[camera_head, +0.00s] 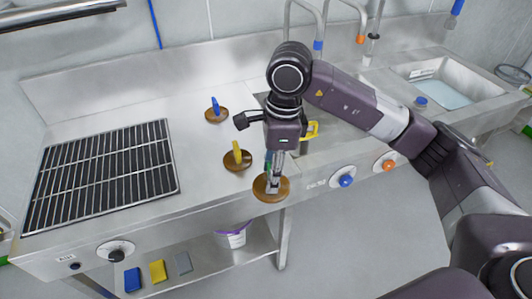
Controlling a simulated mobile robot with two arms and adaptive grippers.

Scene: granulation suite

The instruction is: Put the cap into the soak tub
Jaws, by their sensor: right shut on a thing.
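My right gripper (273,183) points straight down at the counter's front edge, shut on a round brown cap (271,196). Its fingers cover the middle of the cap, and its handle is mostly hidden. Two similar brown discs lie on the steel counter to the left: one with a yellow handle (238,160), and one farther back with a blue handle (216,113). The tub with pale blue liquid (445,95), set into the counter at the right, looks like the soak tub. It is well away from the gripper. My left gripper is out of view.
A black grate (103,170) covers the counter's left part. Taps (320,25) stand at the back. A yellow handle (313,130) shows behind my gripper. A small blue-topped item (421,101) is beside the tub. Knobs (345,181) line the front panel.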

